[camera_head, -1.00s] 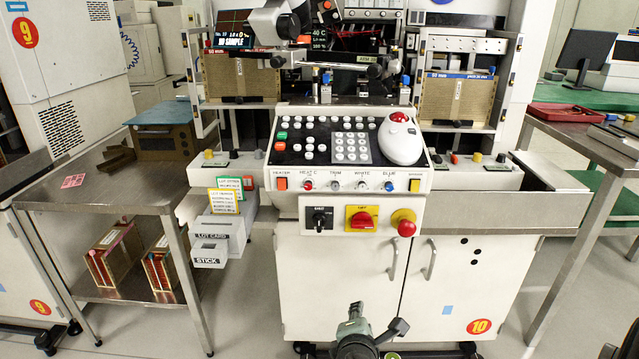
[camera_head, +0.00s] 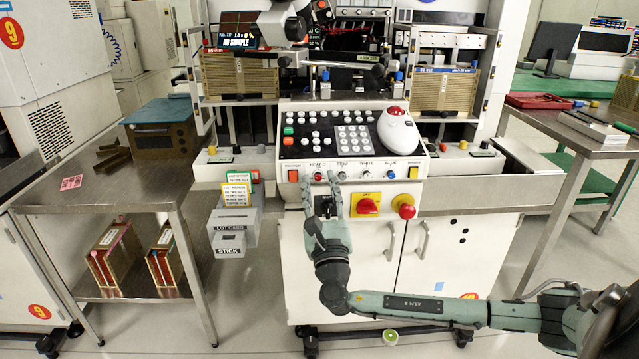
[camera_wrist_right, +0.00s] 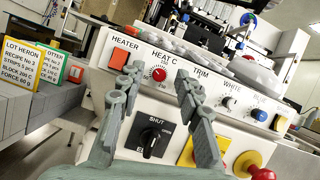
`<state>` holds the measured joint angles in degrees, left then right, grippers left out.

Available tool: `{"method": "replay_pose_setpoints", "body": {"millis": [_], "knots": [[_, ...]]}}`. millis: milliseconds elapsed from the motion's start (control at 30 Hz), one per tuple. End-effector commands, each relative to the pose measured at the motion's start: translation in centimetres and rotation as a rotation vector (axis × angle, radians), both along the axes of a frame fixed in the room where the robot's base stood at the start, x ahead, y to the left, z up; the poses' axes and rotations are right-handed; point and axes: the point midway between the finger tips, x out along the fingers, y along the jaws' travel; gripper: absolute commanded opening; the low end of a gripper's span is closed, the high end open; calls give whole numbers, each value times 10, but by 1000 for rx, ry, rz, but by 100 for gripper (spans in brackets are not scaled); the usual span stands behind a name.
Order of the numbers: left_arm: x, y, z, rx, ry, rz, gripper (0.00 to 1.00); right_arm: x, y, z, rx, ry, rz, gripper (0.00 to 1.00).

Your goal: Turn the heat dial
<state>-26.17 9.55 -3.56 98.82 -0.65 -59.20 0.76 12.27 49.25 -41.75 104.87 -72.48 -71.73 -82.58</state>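The heat dial, a small red knob under the label HEAT C, is on the front strip of the white console in the head view (camera_head: 318,176). My right gripper (camera_head: 319,182) is open at the panel, one finger on each side of the dial. In the wrist view the fingertips (camera_wrist_right: 160,78) stand apart with nothing between them; whether they touch the panel I cannot tell. My left gripper is not in view.
The orange heater switch (camera_wrist_right: 118,60) is left of the dial. The black SHUT knob (camera_wrist_right: 151,139) is below it, between the fingers in the wrist view. A red knob on a yellow plate (camera_head: 367,205) and a red-topped yellow button (camera_head: 404,205) are to the right.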

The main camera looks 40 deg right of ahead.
Motion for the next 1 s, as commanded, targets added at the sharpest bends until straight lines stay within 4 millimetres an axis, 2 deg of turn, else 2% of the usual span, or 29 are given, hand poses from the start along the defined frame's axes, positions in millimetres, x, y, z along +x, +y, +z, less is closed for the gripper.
{"method": "replay_pose_setpoints", "body": {"millis": [300, 567, 933, 1000], "knots": [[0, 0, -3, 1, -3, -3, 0, 3, -1, 1, 1, 0, 0, 33], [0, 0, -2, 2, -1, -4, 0, 2, -1, 1, 1, 0, 0, 1], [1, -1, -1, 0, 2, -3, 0, 2, -1, 0, 19, -9, 0, 0], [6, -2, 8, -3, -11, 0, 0, 2, -1, -1, 35, -20, -1, 0]]}}
